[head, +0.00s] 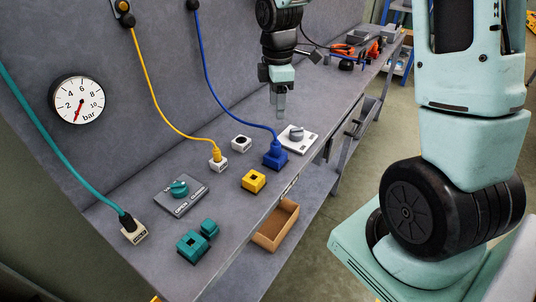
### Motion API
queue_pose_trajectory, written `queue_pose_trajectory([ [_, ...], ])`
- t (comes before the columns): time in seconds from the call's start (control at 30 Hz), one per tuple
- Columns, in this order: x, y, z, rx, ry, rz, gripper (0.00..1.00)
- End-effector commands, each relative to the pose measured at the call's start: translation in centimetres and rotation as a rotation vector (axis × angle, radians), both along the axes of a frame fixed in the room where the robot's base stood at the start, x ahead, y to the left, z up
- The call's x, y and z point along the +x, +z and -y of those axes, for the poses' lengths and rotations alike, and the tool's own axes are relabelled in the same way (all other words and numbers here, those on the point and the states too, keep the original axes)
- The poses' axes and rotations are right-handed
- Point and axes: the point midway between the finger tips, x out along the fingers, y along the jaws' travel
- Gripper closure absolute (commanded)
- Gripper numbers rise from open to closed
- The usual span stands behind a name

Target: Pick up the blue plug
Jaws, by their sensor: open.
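The blue plug (275,147) stands upright in a blue socket block (279,160) near the front edge of the grey bench (225,200). A blue cable (208,75) rises from it to the upper wall. My gripper (280,113) points down above the bench, just above and slightly right of the plug in the picture. It is open and holds nothing. The gap between its fingers is hard to see from this side.
A white plate with a grey knob (296,133) lies right of the plug. A white block (241,143), a yellow block (253,181) and a white socket with a yellow plug (217,154) stand left. The yellow cable (160,95) hangs further left. A cardboard box (275,226) sits below the bench.

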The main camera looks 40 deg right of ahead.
Motion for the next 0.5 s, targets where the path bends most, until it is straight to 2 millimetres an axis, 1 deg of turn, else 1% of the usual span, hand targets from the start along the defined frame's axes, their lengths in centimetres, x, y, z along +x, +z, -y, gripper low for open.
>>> queue_pose_trajectory([
  [0.03, -0.1, -1.0, -0.1, 0.001, 0.001, -0.007, 0.46],
  [0.1, -0.1, -2.5, -0.1, 0.002, -0.001, -0.007, 0.46],
  [0.3, -0.1, -6.6, -0.1, 0.002, -0.001, -0.006, 0.46],
  [0.4, -0.1, -8.2, -0.2, 0.001, 0.001, -0.004, 0.46],
  [0.5, 0.0, -9.3, -0.1, 0.001, -0.001, -0.002, 0.46],
])
